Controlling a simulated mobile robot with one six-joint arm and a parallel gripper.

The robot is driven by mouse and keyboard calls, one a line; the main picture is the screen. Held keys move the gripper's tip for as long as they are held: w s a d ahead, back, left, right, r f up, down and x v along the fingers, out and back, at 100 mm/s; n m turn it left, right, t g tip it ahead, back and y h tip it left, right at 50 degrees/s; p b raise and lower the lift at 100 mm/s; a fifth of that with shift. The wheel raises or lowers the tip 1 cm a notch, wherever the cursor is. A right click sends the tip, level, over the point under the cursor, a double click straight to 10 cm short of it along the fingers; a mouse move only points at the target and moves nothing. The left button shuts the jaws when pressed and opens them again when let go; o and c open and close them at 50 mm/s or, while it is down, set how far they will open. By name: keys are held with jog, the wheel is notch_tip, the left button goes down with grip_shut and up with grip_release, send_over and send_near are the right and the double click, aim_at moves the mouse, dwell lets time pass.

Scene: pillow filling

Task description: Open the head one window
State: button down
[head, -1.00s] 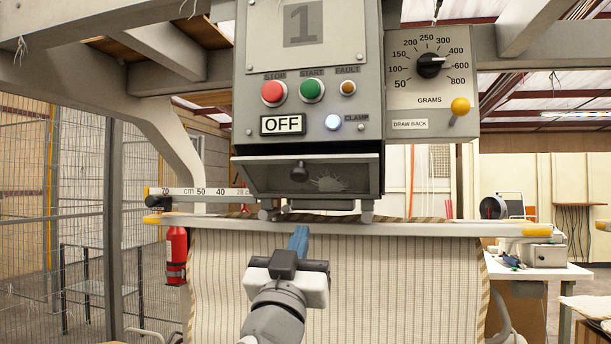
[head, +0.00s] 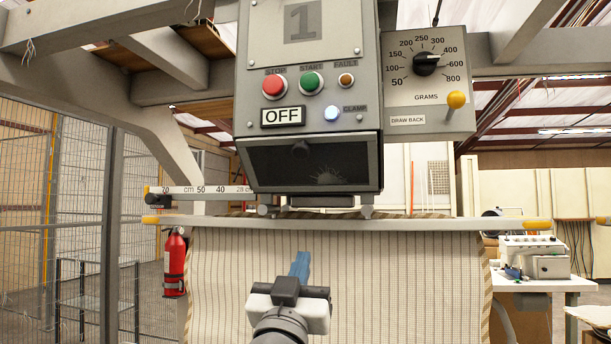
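The head one unit (head: 308,70) is a grey box marked "1" at the upper middle. Its window (head: 275,166) is a dark tinted pane in a grey frame at the bottom of the box. It looks shut, with a dark round shape and a pale tuft showing in it. My gripper (head: 300,262) is below the window, in front of the striped fabric. Its blue fingers lie together and point up and away. They look shut, with nothing seen between them, and are apart from the window.
A long pale bar (head: 420,224) runs across under the head, with striped fabric (head: 400,280) hanging from it. A dial box with a yellow-knobbed lever (head: 456,100) juts out at right. A wire fence and fire extinguisher (head: 174,262) stand at left.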

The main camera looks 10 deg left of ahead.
jog(key=shift+w+f+b, duration=0.2)
jog(key=shift+f+b, duration=0.6)
jog(key=shift+f, duration=0.2)
jog(key=shift+w+f+b, duration=0.2)
jog(key=shift+f+b, duration=0.55)
jog(key=shift+f, duration=0.25)
notch_tip(320, 180, down, 14)
jog(key=w+b, duration=0.1)
jog(key=b, duration=1.1)
jog(key=shift+w, duration=0.35)
jog(key=c, duration=2.1)
grip_release()
jog(key=shift+d, duration=0.1)
jog(key=shift+c, duration=0.2)
jog(key=o, duration=1.1)
jog(key=shift+o, duration=0.2)
jog(key=shift+f+b, duration=0.1)
jog(key=shift+b, duration=0.2)
